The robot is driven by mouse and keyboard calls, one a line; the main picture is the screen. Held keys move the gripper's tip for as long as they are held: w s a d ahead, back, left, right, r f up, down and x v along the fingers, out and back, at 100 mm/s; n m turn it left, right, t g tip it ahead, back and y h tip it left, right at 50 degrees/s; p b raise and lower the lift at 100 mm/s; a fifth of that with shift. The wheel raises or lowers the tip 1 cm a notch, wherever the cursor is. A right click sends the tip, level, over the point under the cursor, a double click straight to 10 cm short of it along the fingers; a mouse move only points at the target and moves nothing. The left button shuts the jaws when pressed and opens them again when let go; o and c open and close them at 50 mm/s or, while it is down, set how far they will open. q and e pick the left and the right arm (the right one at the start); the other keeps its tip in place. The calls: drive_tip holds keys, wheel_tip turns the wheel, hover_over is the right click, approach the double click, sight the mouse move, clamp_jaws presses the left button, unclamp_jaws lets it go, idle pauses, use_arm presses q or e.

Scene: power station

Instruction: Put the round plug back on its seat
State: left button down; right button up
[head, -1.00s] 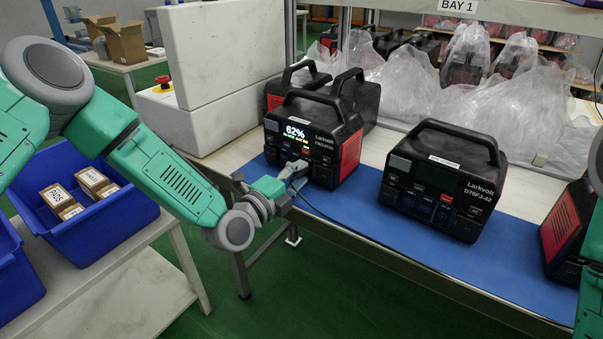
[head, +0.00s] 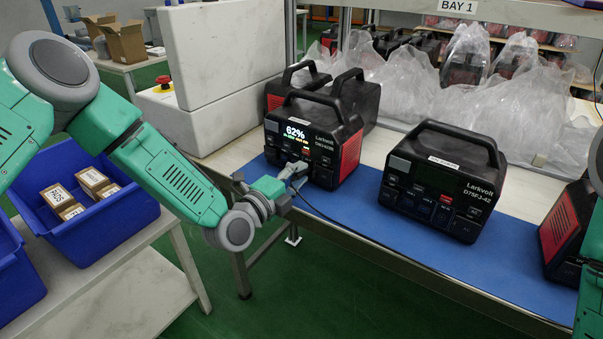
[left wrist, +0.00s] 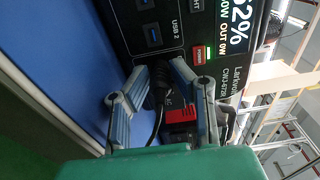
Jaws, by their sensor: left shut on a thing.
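The lit power station (head: 315,140) shows 62% and stands on the blue mat. My left gripper (head: 297,173) is at its lower front. In the left wrist view my left gripper (left wrist: 160,78) is shut on a black plug (left wrist: 158,92) with a cable (left wrist: 157,125). The plug is close to the station's front panel, beside a red and black part (left wrist: 180,118). I cannot tell whether the plug is seated, as the fingers hide much of it. My right gripper is not in view.
A second power station (head: 442,185), with a dark screen, stands to the right on the blue mat (head: 370,215). More stations stand behind and at the right edge. Clear plastic bags (head: 470,100) lie behind. A blue bin (head: 95,230) with small boxes is at left.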

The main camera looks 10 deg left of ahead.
use_arm(q)
drive_tip(key=shift+s+a, duration=0.1)
drive_tip(key=shift+s, duration=0.05)
idle(0.3)
drive_tip(key=shift+p+v, duration=0.9)
drive_tip(key=shift+v, duration=1)
